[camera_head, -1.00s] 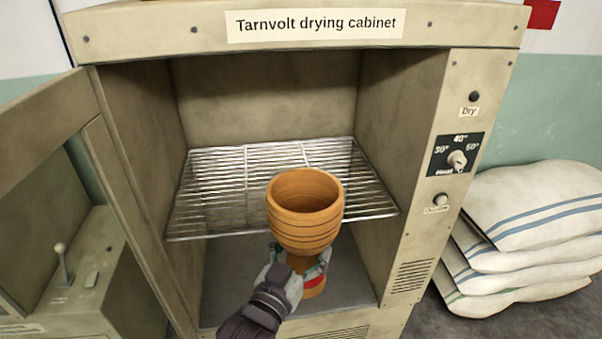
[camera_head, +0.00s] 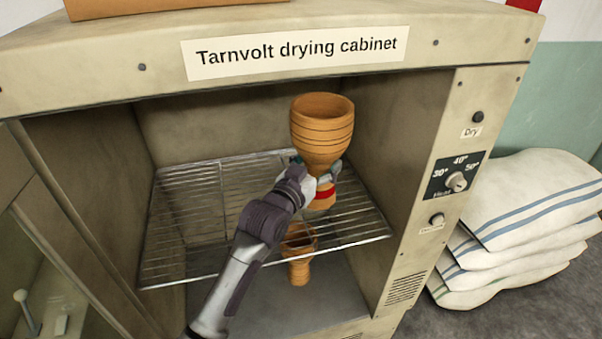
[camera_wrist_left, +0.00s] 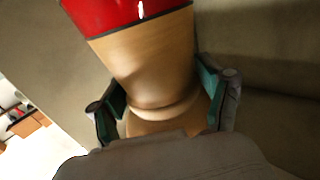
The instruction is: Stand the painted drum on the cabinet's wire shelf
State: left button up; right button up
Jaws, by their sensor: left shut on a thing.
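The painted drum (camera_head: 322,130), an orange-brown goblet shape with dark rings and a red band near its foot, is upright with its mouth up. My left gripper (camera_head: 322,178) is shut around its narrow waist. The drum is inside the cabinet opening, and its foot shows against the right part of the wire shelf (camera_head: 195,218). I cannot tell whether the foot touches the wires. In the left wrist view, the gripper's fingers (camera_wrist_left: 168,105) close on both sides of the drum (camera_wrist_left: 150,68), its red band at the top. My right gripper is out of view.
A second, plain brown drum (camera_head: 299,270) stands below the shelf. The cabinet's right wall (camera_head: 395,150) is close to the held drum. The shelf's left part is bare. The open door is at left; white sacks (camera_head: 530,215) are stacked at right.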

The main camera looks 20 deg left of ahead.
pick_arm(q)
jog(key=w+a+f, duration=0.3)
jog(key=w+f, duration=0.2)
jog(key=f, duration=0.2)
jog(key=shift+a+f+p, duration=0.2)
jog(key=shift+a+p, duration=0.1)
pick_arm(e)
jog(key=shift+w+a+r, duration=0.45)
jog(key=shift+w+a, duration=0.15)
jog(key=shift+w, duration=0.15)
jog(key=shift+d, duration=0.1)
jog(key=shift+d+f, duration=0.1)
pick_arm(q)
jog(key=shift+f, duration=0.2)
jog(key=o, duration=1.7)
jog(key=shift+s+f, duration=0.1)
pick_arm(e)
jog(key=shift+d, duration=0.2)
